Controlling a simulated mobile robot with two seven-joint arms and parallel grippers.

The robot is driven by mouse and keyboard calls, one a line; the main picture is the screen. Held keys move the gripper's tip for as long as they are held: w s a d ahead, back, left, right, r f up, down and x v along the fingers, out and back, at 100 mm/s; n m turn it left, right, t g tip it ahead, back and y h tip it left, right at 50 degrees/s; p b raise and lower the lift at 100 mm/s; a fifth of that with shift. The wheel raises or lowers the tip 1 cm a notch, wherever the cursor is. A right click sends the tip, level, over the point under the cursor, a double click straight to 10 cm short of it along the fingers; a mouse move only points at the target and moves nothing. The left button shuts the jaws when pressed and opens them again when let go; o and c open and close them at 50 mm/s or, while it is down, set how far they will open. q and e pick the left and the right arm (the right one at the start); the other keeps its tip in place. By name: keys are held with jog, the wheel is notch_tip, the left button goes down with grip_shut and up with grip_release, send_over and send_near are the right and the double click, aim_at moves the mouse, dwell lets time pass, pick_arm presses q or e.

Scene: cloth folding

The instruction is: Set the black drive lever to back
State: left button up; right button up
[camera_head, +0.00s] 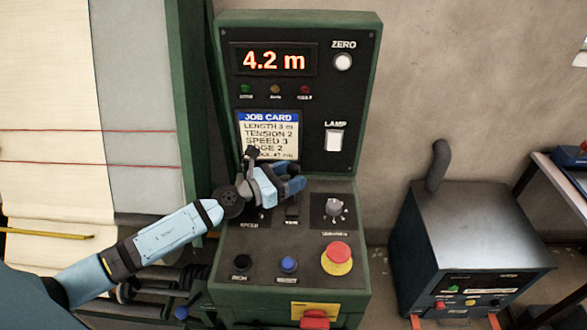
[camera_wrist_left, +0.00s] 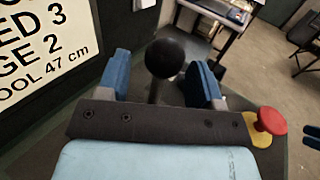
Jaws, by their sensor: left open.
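The black drive lever shows in the left wrist view as a round black knob (camera_wrist_left: 168,58) on a dark stem, standing between my two blue fingers. My left gripper (camera_head: 293,178) is open over the control panel, below the job card; it also shows in the left wrist view (camera_wrist_left: 162,82). The right-hand finger is close to the knob; I cannot tell whether it touches. In the head view the gripper hides most of the lever, and I cannot read its position.
The green console carries a grey rotary knob (camera_head: 334,207), a blue button (camera_head: 288,264), a black button (camera_head: 242,262) and a red stop button (camera_head: 338,253). The job card (camera_head: 270,136) is just behind my gripper. A dark box (camera_head: 470,245) stands right of the console.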

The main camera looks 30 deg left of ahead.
pick_arm(q)
jog(key=shift+w+d, duration=0.25)
jog(key=shift+w, duration=0.15)
